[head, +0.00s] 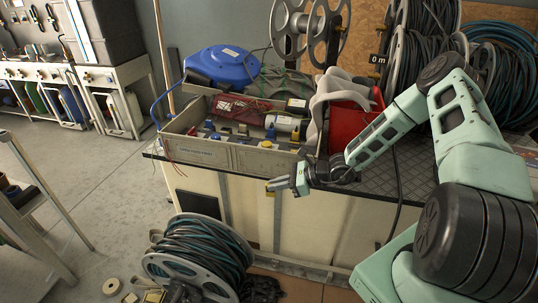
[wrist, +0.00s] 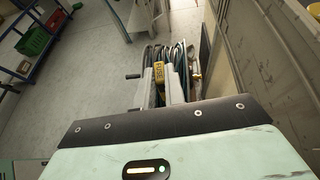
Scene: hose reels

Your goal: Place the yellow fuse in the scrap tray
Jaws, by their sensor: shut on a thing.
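My gripper (head: 277,185) hangs in front of the workbench's front edge, just below the worktop level. It is shut on the yellow fuse (wrist: 157,72), which shows between the two grey fingers in the wrist view. A bit of yellow also shows at the fingertips in the head view. A long beige tray (head: 264,160) stands on the bench behind and above my gripper, holding several parts. Its front labels are too small to read, so I cannot tell whether it is the scrap tray.
A large hose reel (head: 196,257) stands on the floor below my gripper, near the bench front. Open floor lies to the left.

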